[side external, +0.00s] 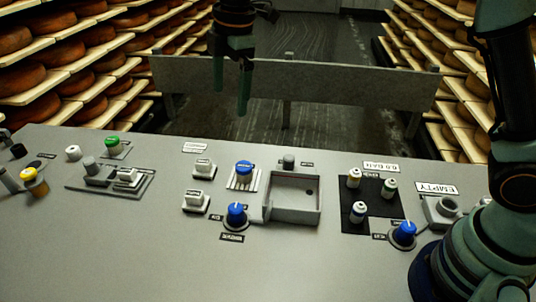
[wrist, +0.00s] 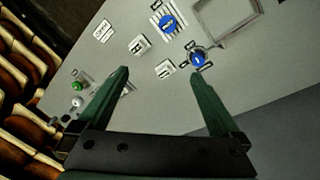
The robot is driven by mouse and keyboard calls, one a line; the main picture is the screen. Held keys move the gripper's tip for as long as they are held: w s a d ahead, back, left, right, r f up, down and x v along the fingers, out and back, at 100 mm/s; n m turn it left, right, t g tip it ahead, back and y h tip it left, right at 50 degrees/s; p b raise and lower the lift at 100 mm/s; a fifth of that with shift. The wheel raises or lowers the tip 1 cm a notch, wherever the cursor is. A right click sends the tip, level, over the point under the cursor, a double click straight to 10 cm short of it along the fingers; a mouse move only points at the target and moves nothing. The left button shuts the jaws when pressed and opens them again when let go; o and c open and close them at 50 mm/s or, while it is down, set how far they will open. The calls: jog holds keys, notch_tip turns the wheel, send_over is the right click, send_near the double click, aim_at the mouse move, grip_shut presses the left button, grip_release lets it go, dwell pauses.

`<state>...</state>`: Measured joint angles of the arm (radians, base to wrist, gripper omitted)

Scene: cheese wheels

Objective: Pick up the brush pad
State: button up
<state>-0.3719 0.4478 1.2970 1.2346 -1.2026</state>
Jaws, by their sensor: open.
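I take the brush pad (side external: 244,178) to be the piece with a round blue top on a white striped base, but I cannot be sure. It stands on the grey panel (side external: 130,240), left of the square tray. In the wrist view, the brush pad (wrist: 168,22) shows near the top, beyond my fingertips. My gripper (side external: 231,100) is open and empty, hanging high above the far side of the panel. It also shows in the wrist view (wrist: 159,73), its green fingers spread well apart. Nothing touches the fingers.
A grey tray (side external: 291,223) stands right of the brush pad. A blue knob (side external: 236,214) is in front, and two white switches (side external: 204,168) are left. Small cylinders stand on a black mat (side external: 376,213). A low grey barrier (side external: 330,85) and cheese shelves lie behind. The front panel is clear.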

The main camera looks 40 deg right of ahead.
jog(key=w+a+f+n, duration=0.2)
jog(key=a+f+n, duration=0.3)
jog(key=a+f, duration=0.15)
jog(key=n+g, duration=0.2)
jog(key=n, duration=0.2)
send_over(193, 193)
notch_tip(193, 193, down, 5)
jog(key=shift+h, duration=0.3)
jog(key=f, duration=0.6)
jog(key=shift+w+a+f, duration=0.1)
jog(key=shift+a+f, duration=0.1)
jog(key=shift+a, duration=0.05)
jog(key=shift+d+f, duration=0.15)
jog(key=shift+f, duration=1.3)
jog(key=shift+d+f, duration=0.15)
jog(key=shift+f, duration=1.25)
jog(key=c, duration=1.4)
jog(key=shift+r, duration=0.15)
